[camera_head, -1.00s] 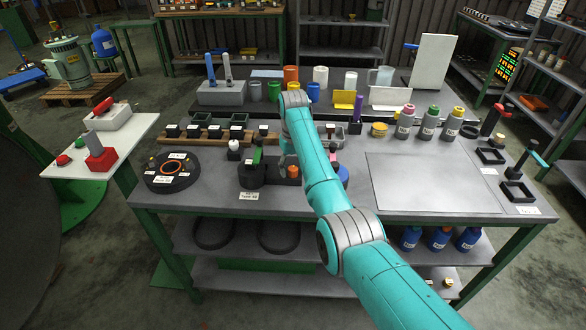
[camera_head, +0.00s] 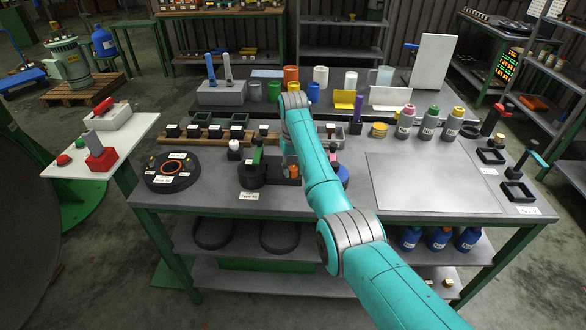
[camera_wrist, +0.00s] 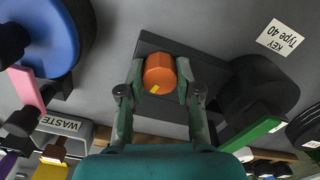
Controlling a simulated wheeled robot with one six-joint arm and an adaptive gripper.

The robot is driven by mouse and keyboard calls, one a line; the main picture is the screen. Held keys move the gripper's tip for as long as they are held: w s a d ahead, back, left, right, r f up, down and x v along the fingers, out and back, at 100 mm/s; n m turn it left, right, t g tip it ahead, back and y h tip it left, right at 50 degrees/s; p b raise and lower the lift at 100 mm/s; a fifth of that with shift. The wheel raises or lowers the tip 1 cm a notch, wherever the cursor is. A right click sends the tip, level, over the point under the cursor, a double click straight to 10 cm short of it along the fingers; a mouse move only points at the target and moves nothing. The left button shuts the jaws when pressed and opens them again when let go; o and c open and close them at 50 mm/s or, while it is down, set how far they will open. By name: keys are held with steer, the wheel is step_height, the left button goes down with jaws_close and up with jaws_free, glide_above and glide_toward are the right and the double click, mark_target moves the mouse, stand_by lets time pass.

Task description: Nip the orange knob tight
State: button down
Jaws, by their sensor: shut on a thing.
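The orange knob (camera_wrist: 159,72) sits on a dark square block (camera_wrist: 205,70) in the wrist view, with a small yellow mark on its side. My gripper (camera_wrist: 161,84) has one finger on each side of the knob and is shut on it. In the head view the knob (camera_head: 293,171) shows as a small orange patch just left of my arm, partly covered. My arm hides much of the area around it there.
A round black holder (camera_wrist: 262,82) stands close beside the block, with a green bar (camera_wrist: 250,135) near it. A grey plate (camera_head: 432,182) lies clear on the table's right.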

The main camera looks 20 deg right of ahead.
steer(key=m, duration=0.5)
steer(key=shift+m, duration=0.4)
steer(key=m, duration=1)
steer(key=shift+m, duration=0.4)
steer(key=m, duration=0.4)
steer(key=shift+m, duration=0.3)
steer(key=c, duration=0.8)
jaws_free()
steer(key=shift+r, duration=0.1)
